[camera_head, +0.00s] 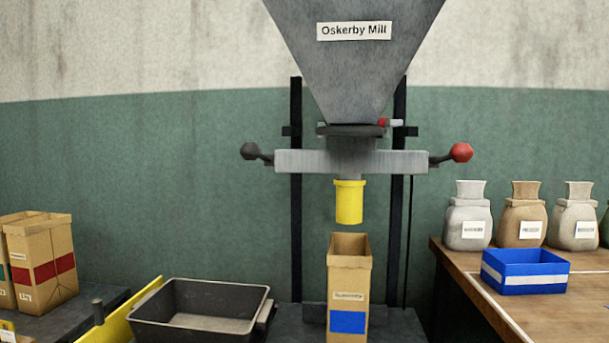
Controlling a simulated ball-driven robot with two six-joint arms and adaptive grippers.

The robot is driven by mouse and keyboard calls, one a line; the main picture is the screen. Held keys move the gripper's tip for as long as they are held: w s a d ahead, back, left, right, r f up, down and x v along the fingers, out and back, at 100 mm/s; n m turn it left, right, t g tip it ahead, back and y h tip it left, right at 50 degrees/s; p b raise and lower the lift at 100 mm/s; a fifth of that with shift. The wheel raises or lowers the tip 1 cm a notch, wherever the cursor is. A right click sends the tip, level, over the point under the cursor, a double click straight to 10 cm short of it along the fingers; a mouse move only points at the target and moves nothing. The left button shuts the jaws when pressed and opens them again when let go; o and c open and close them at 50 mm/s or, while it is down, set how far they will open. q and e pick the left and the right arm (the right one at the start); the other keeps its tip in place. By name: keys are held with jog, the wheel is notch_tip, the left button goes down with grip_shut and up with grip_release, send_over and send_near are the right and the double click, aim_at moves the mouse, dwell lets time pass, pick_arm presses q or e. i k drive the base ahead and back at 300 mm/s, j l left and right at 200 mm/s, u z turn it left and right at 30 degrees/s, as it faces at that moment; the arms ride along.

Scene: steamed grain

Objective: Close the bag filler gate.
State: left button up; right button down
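The bag filler stands in the middle of the view, with a grey hopper (354,65) labelled "Oskerby Mill". Below it is a horizontal grey gate bar (350,162) with a dark knob (250,151) at its left end and a red knob (461,152) at its right end. A yellow spout (349,202) hangs under the bar. An open-topped brown paper bag (348,285) with a blue patch stands upright below the spout, apart from it. No grain stream shows. I cannot tell the gate's position. Neither gripper is in view.
A black tray (200,335) sits left of the bag, beside a yellow rail (118,322). On the right wooden table (590,305) are a blue box (525,271) and several labelled sacks (467,215).

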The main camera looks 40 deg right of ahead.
aim_at(379, 131)
jog(key=z, duration=1.35)
